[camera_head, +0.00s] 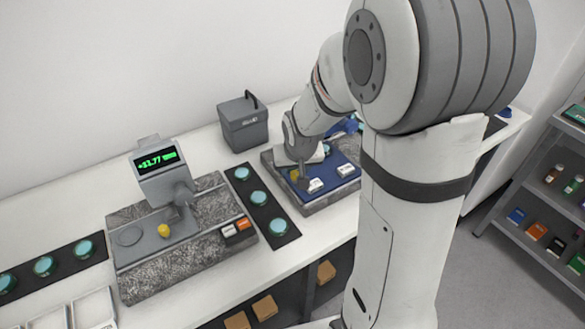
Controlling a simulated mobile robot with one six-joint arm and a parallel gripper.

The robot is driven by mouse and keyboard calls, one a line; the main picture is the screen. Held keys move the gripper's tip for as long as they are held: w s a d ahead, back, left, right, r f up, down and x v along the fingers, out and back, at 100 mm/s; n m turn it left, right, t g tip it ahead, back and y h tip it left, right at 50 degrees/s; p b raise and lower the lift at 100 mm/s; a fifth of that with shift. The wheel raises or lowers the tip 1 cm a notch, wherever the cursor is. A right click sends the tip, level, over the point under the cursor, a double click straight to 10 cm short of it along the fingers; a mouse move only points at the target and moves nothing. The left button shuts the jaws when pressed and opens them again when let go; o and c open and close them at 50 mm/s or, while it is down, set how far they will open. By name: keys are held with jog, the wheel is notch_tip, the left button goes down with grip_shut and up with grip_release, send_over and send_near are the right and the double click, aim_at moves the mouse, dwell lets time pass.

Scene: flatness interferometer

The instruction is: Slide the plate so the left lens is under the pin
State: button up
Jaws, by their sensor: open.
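A blue plate (338,183) lies on the right speckled granite base (331,201). One teal lens (326,149) shows near my gripper, partly covered; I cannot tell whether it is the left lens. I cannot make out the pin over this plate. My gripper (303,181) is open and points down at the left part of the plate, beside a small yellow knob (294,175). I cannot tell whether it touches anything. My arm hides the right side of this station.
A display unit (160,185) reading about +11.77 stands on the left granite base (150,285). A black strip (268,212) with teal discs lies between the bases. A grey box (243,125) stands behind. Shelves (545,195) are at the right.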

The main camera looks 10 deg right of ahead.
jog(key=shift+x, duration=0.95)
jog(key=shift+c, duration=0.5)
grip_shut()
